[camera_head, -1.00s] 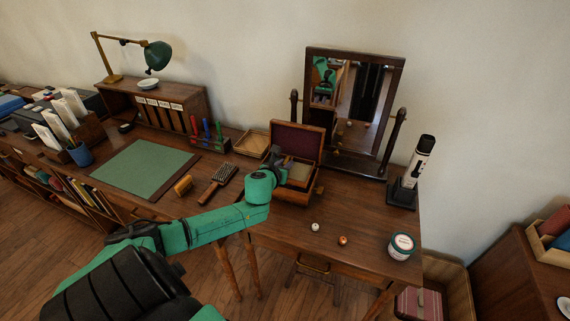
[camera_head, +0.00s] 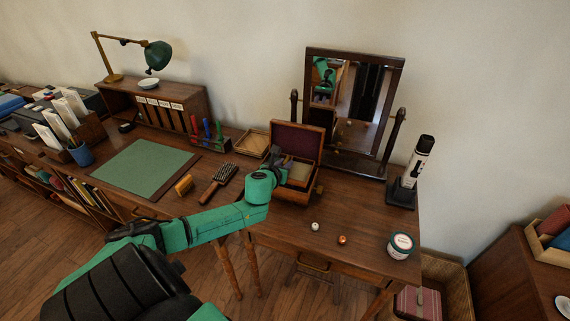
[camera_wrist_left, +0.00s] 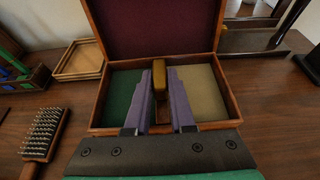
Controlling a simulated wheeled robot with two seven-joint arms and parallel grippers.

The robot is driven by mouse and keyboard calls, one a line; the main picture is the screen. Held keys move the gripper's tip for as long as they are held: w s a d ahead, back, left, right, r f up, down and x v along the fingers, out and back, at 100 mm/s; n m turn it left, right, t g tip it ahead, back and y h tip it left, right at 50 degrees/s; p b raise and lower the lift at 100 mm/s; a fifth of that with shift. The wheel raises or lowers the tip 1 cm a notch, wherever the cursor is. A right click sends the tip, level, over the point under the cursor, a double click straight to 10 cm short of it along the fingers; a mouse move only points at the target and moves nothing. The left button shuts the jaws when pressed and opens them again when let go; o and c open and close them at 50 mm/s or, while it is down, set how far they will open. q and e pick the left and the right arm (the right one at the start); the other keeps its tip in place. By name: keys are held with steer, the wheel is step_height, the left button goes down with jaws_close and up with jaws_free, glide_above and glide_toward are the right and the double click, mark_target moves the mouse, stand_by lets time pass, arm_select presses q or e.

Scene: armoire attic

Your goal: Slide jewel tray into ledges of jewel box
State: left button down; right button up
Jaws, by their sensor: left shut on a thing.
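The jewel box (camera_head: 292,197) stands open on the desk, its dark red-lined lid (camera_wrist_left: 150,28) raised at the back. Inside it shows what looks like the jewel tray (camera_wrist_left: 203,88), with a green floor on the left and a beige floor on the right. The fingers hide part of the divider, and I cannot tell how the tray's edges sit on the ledges. My right gripper is out of view.
A swing mirror (camera_head: 355,95) stands behind the box. A shallow wooden tray (camera_head: 252,143) and a hairbrush (camera_head: 219,184) lie to the left. Two small balls (camera_head: 315,226), a round tin (camera_head: 400,245) and a black-and-white device (camera_head: 417,165) are to the right.

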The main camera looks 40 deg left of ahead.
arm_select(q)
steer(key=shift+r, duration=0.1)
steer(key=shift+f+b, duration=1.7)
steer(key=shift+f, duration=0.75)
steer(key=c, duration=0.7)
jaws_free()
steer(key=shift+s, duration=0.15)
steer(key=p+v, duration=0.3)
steer(key=v, duration=1.1)
steer(key=shift+s+d+r, duration=0.1)
steer(key=shift+r, duration=0.15)
